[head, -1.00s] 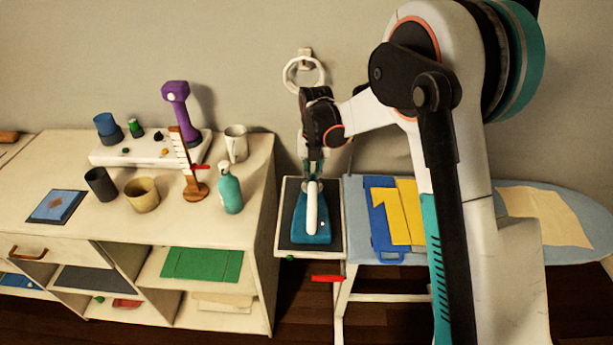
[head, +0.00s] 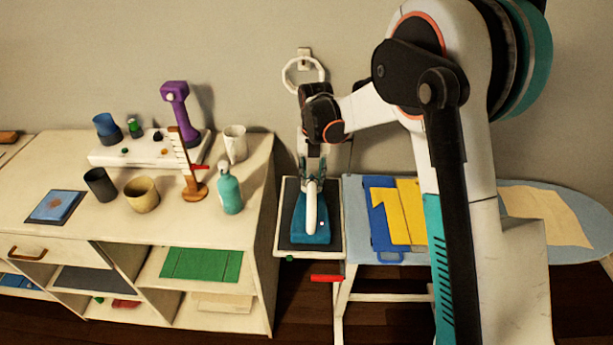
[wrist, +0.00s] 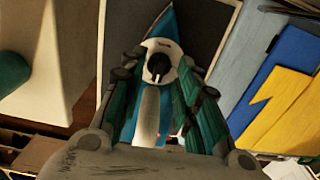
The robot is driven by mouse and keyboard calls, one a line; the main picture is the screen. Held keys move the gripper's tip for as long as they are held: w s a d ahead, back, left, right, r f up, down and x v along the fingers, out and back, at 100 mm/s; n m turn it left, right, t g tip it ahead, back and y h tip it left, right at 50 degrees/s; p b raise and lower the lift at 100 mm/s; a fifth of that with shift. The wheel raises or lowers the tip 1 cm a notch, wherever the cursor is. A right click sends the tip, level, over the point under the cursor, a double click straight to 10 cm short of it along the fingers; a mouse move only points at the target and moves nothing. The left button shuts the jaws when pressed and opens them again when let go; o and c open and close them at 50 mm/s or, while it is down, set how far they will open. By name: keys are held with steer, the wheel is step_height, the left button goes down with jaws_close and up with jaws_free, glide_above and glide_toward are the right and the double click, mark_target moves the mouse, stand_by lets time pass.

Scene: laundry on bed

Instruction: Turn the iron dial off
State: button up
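A blue iron (head: 312,230) with a white handle lies on a dark pad in the small white-edged stand. In the wrist view the iron (wrist: 208,125) lies below my gripper, its pointed end toward the top. A round white dial with a black pointer (wrist: 158,62) shows at the front of the handle, the pointer roughly along the iron's length. My gripper (head: 313,175) is pointed down over the far end of the handle. In the wrist view my gripper (wrist: 166,72) has its fingers apart, one on each side of the dial. Contact cannot be made out.
The shelf unit (head: 262,215) stands left, with a teal bottle (head: 230,190) near its right edge. The ironing board (head: 505,190) stands right, with blue and yellow cloths (head: 400,215). A red handle (head: 327,278) sticks out below the stand. A ring (head: 303,72) hangs on the wall behind.

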mark_target(312, 180)
step_height(312, 180, up, 11)
stand_by(0.3)
stand_by(0.4)
steer(key=s+d+r+m+t, duration=0.4)
steer(key=s+d+r+m, duration=0.75)
steer(key=s+m, duration=0.5)
steer(key=s+d+f+m+t, duration=0.1)
steer(key=s+d+f+m, duration=0.1)
steer(key=s+d+m, duration=0.2)
steer(key=s+d+f+m+t, duration=0.1)
steer(key=s+d+m, duration=0.3)
steer(key=s+m, duration=0.6)
steer(key=shift+s+f+m+t, duration=0.35)
steer(key=shift+m+t, duration=0.25)
steer(key=shift+m, duration=2.05)
